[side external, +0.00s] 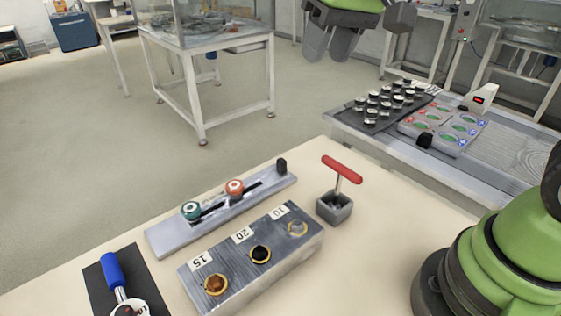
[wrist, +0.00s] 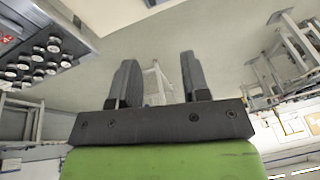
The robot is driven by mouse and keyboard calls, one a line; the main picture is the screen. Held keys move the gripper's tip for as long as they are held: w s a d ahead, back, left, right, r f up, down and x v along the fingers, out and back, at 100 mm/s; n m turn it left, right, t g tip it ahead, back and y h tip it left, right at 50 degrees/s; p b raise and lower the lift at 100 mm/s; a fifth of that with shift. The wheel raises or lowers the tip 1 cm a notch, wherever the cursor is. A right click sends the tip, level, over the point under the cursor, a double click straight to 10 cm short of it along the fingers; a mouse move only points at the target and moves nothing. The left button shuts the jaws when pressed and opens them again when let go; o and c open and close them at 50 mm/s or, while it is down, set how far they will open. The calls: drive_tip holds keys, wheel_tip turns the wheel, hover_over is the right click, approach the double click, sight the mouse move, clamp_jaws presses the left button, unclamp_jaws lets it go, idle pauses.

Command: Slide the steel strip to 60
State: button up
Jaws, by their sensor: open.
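A long grey metal strip (side external: 168,237) lies on the pale table left of centre in the side external view, with a dark slot along it. A green knob (side external: 191,210) and an orange knob (side external: 235,188) sit along the slot. A dark upright peg (side external: 281,165) stands at its far right end. I cannot read a 60 on it. My gripper (side external: 325,50) is open and empty, high at the top of the side external view, well away from the strip. In the wrist view its two fingers (wrist: 158,70) are apart with nothing between them. The strip is not in the wrist view.
A grey block (side external: 235,283) with holes labelled 15, 20 and 10 lies close in front of the strip. A red T-handle (side external: 342,169) stands in a small grey holder to the right. A blue-handled tool (side external: 112,270) lies at lower left. A side bench (side external: 400,150) holds several black-and-white pieces.

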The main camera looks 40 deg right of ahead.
drive_tip(key=w+f+n+g, duration=0.1)
drive_tip(key=w+f+g, duration=0.1)
drive_tip(key=w+f, duration=0.65)
drive_tip(key=g+h, duration=0.1)
approach(281, 160)
drive_tip(key=shift+f+n, duration=0.1)
drive_tip(key=shift+n, duration=0.3)
wheel_tip(281, 160, down, 10)
drive_tip(key=shift+w+f, duration=0.1)
clamp_jaws()
